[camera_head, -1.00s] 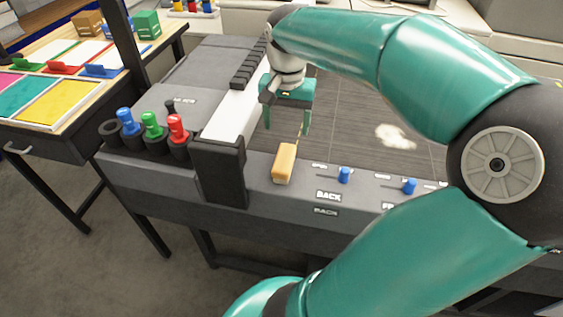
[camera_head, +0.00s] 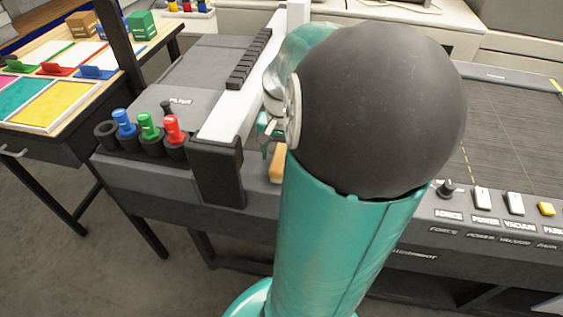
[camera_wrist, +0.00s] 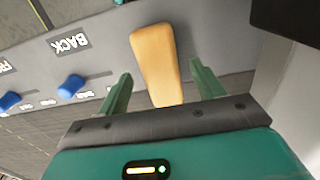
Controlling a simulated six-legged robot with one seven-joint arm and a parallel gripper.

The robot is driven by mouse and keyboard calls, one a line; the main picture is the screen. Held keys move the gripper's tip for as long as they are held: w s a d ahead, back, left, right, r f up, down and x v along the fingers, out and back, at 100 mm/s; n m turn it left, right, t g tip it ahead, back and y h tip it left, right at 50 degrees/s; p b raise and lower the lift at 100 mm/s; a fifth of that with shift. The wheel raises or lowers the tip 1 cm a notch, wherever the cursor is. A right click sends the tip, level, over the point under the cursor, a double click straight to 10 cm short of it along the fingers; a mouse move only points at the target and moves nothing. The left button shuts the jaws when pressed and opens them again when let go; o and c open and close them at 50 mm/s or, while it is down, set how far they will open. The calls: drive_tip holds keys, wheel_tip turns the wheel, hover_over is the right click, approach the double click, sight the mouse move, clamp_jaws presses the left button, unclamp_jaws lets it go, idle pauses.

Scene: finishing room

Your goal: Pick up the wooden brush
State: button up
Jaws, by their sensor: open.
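The wooden brush (camera_head: 277,165) lies on the grey front rail of the machine. In the head view only its left end shows, as my arm hides the rest. In the wrist view the tan brush (camera_wrist: 155,62) points away from my gripper, its near end at the gripper's front edge. My gripper (camera_wrist: 161,72) is open, with one green finger on each side of the brush. I cannot tell whether either finger touches it. In the head view my gripper (camera_head: 268,135) is mostly hidden behind my arm.
A black block (camera_head: 215,172) stands left of the brush, ending a white beam. Blue, green and red pens (camera_head: 148,127) stand in holders further left. Blue knobs (camera_wrist: 70,86) and a BACK label lie beside the brush in the wrist view. Power and vacuum switches (camera_head: 482,198) are at right.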

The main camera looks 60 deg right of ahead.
drive_tip(key=shift+f, duration=1.3)
drive_tip(key=shift+c, duration=0.5)
drive_tip(key=c, duration=1)
